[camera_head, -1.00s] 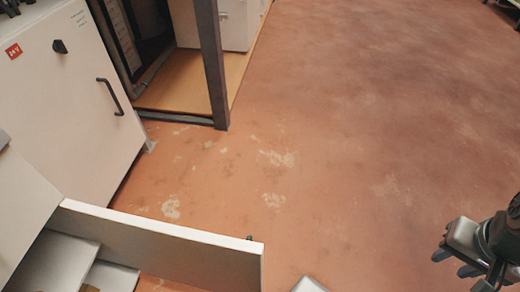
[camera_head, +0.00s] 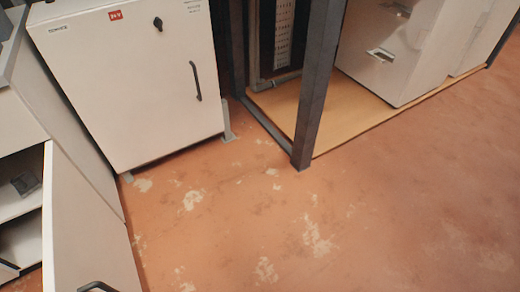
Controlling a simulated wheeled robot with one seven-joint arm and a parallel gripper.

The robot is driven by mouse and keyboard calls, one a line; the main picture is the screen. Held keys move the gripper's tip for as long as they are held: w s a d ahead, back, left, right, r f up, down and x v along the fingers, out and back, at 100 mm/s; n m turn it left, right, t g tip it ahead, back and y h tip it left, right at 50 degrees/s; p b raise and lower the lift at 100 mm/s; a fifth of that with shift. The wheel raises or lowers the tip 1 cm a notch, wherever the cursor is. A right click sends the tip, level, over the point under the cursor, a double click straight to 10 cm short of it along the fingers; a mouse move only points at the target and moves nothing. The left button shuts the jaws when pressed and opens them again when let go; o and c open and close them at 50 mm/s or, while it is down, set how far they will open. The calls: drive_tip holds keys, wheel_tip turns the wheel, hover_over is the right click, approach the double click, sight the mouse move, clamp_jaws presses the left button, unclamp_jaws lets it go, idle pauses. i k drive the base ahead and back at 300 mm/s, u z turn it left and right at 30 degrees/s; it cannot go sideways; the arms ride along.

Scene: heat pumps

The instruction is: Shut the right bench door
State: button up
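The bench door (camera_head: 82,232) is a white panel at the lower left, standing open, with a dark handle (camera_head: 98,287) at the bottom edge of the picture. Behind it is the white bench (camera_head: 14,112), with its shelved inside showing to the left of the door. My gripper is out of the picture, so its distance from the door does not show.
A white cabinet (camera_head: 128,85) with a red label and dark handle stands at the upper left. A dark post (camera_head: 318,80) rises from a frame around a wooden platform (camera_head: 345,115) carrying white units (camera_head: 405,50). The red-brown floor (camera_head: 400,220) is clear on the right.

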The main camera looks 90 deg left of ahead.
sight(86, 248)
drive_tip(key=i, duration=1.1)
drive_tip(key=u, duration=5)
drive_tip(key=i, duration=1.65)
drive_tip(key=z, duration=0.3)
drive_tip(key=k, duration=0.6)
drive_tip(key=z, duration=0.05)
